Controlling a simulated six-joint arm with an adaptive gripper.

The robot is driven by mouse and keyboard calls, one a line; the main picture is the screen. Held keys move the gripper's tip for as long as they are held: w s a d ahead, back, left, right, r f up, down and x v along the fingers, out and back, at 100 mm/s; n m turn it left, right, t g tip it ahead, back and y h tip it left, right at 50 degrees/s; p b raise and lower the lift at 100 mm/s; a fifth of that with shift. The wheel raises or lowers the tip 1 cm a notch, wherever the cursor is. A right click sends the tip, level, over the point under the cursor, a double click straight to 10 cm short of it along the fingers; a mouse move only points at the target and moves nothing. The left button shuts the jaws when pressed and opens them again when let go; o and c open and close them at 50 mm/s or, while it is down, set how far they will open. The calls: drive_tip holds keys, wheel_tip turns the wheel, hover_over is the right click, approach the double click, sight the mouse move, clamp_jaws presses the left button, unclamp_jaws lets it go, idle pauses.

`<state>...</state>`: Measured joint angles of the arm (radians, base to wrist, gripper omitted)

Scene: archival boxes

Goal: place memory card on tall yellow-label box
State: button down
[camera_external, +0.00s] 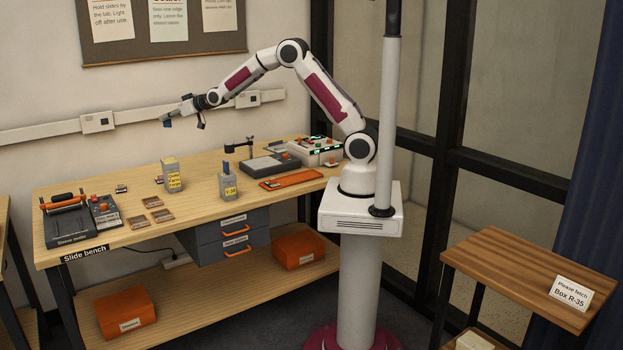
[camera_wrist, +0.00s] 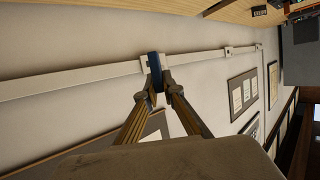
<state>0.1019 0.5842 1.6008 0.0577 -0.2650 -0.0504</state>
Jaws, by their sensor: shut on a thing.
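My gripper (camera_external: 176,115) is raised high above the left part of the bench, in front of the wall. It is shut on a small dark blue piece, which I take as the memory card (camera_external: 167,123). In the wrist view, the card (camera_wrist: 155,68) stands between the fingertips of my gripper (camera_wrist: 161,88). Two upright grey boxes with yellow labels stand apart on the bench below. One box (camera_external: 164,183) is left of centre; the other box (camera_external: 228,192), labelled Y-38, is to its right, with a blue piece at its top.
Several small flat pieces (camera_external: 152,202) lie on the bench (camera_external: 125,235) near the left box. A black device (camera_external: 70,222) stands at the left end. A grey device (camera_external: 270,165) with a thin post and an orange tray (camera_external: 291,180) are to the right.

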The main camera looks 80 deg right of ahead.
drive_tip(key=shift+n+y, duration=0.7)
drive_tip(key=shift+y, duration=0.2)
drive_tip(key=a+f, duration=0.3)
drive_tip(key=shift+s, duration=0.25)
hover_over(169, 160)
drive_tip(key=shift+s+a+f, duration=0.15)
drive_tip(key=shift+f, duration=1.45)
drive_tip(key=shift+s+a+f, duration=0.1)
drive_tip(key=shift+f, duration=1.45)
drive_tip(key=shift+f, duration=1.9)
drive_tip(key=shift+f, duration=0.15)
